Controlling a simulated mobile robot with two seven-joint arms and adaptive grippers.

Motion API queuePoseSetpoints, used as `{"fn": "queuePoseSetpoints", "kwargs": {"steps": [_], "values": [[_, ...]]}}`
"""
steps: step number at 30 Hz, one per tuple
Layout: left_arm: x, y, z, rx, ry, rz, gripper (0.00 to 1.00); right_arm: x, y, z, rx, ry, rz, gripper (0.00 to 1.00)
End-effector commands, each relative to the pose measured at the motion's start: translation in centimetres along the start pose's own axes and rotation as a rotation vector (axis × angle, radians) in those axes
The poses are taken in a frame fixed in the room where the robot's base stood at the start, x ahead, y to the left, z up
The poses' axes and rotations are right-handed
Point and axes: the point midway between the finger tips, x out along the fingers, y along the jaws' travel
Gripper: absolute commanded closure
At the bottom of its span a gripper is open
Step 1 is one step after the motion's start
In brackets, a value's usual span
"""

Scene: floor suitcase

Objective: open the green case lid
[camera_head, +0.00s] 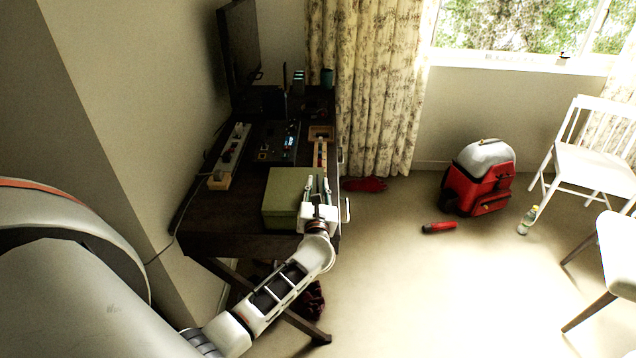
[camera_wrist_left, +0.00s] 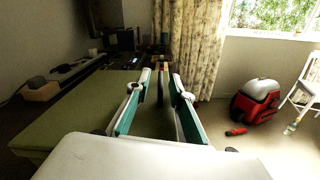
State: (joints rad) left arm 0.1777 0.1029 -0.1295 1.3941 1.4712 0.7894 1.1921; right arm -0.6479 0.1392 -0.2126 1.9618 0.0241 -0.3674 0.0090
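The green case (camera_head: 288,190) sits with its lid down on the near end of the dark desk. Its flat lid fills the left of the left wrist view (camera_wrist_left: 75,112). My left gripper (camera_head: 318,188) is at the right side of the case, at about lid height. In the left wrist view its two fingers (camera_wrist_left: 160,82) are spread apart, with the right edge of the case near the gap between them. I cannot tell whether a finger touches the lid. My right gripper is not in view.
The desk (camera_head: 207,215) also holds a power strip (camera_head: 232,148), a monitor (camera_head: 240,50) and small electronics behind the case. The floor between is mostly clear.

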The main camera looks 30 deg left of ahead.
Motion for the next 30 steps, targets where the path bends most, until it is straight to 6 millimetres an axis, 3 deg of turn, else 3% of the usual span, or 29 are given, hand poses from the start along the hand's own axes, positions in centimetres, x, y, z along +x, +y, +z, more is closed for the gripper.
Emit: {"fn": "queuePoseSetpoints", "kwargs": {"steps": [6, 14, 17, 30], "values": [[1.6, -0.1, 0.0, 0.001, 0.000, -0.001, 0.78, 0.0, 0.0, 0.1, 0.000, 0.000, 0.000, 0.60], [1.7, -0.1, 0.0, 0.001, 0.000, -0.001, 0.78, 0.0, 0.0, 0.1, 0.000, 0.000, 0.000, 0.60], [1.7, -0.1, 0.0, 0.001, 0.000, -0.001, 1.00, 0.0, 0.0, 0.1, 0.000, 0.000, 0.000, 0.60], [1.6, 0.1, 0.6, -0.036, 0.000, -0.002, 1.00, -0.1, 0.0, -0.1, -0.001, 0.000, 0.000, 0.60]]}}
